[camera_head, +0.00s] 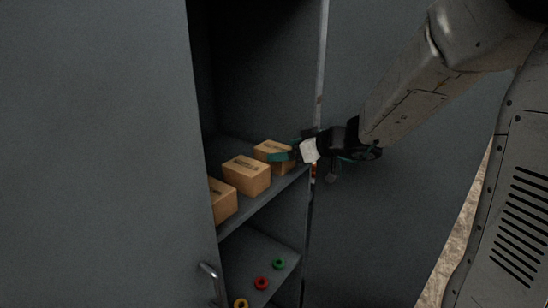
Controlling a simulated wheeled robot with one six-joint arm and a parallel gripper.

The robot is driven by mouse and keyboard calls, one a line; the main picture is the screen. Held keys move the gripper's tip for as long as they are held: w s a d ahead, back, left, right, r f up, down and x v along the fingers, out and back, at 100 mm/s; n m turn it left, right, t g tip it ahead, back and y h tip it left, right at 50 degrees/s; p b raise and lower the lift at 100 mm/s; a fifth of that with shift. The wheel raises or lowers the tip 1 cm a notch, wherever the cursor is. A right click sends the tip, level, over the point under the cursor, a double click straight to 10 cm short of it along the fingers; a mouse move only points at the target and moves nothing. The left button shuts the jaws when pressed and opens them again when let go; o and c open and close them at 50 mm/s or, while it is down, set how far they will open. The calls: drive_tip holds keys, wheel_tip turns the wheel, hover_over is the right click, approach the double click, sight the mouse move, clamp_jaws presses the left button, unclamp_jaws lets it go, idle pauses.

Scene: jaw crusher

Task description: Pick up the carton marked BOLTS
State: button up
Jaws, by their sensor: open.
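Three brown cartons stand in a row on the upper shelf (262,202) of a grey cabinet. The right carton (268,152) is nearest my gripper, and the middle carton (247,177) is beside it. The left carton (223,202) is partly hidden behind the cabinet door. Each has dark print on top, too small to read, so I cannot tell which is marked BOLTS. My gripper (282,152) is open, with its teal fingers at the right carton and covering part of it. I cannot tell whether they touch it.
The grey cabinet door (100,150) with a handle (210,272) stands at the left, and a grey panel (375,220) is at the right. A lower shelf holds a green ring (279,264), a red ring (262,283) and a yellow ring (241,303).

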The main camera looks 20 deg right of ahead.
sight(278, 149)
drive_tip(key=x, duration=0.5)
drive_tip(key=shift+w, duration=0.25)
drive_tip(key=shift+r, duration=0.1)
drive_tip(key=c, duration=1.4)
drive_tip(key=shift+r, duration=0.1)
drive_tip(key=shift+c, duration=0.2)
